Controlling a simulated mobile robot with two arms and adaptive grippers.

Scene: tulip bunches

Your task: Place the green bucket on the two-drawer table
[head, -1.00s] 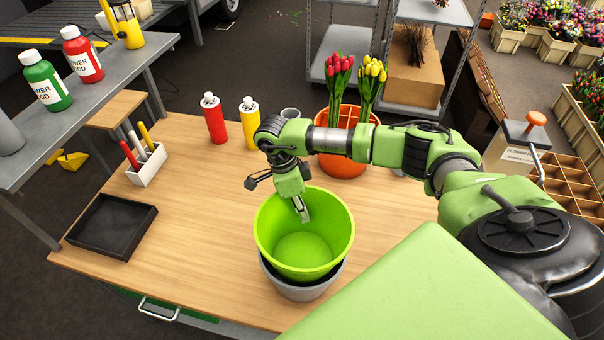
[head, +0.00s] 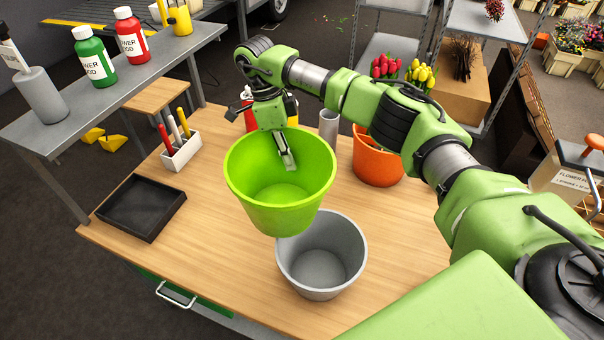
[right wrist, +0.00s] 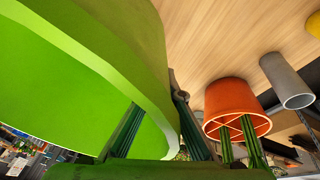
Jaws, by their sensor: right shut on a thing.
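The green bucket (head: 262,210) hangs upright in my right gripper, raised above the wooden table (head: 225,260). My right gripper (head: 287,160) is shut on the bucket's far rim, with one finger inside the bucket. In the right wrist view, the bucket wall (right wrist: 90,50) fills the left side, between the fingers (right wrist: 160,130). A grey bucket (head: 345,285) stands on the table just right of and below the green one. The table has a green drawer front with a metal handle (head: 175,295) at its near left; a second drawer is not visible. My left gripper is not in view.
An orange bucket (head: 375,165) with tulips stands behind at the right. A grey cylinder (head: 328,128), a red bottle and a yellow bottle are behind the green bucket. A black tray (head: 140,205) and tool holder (head: 182,155) occupy the left.

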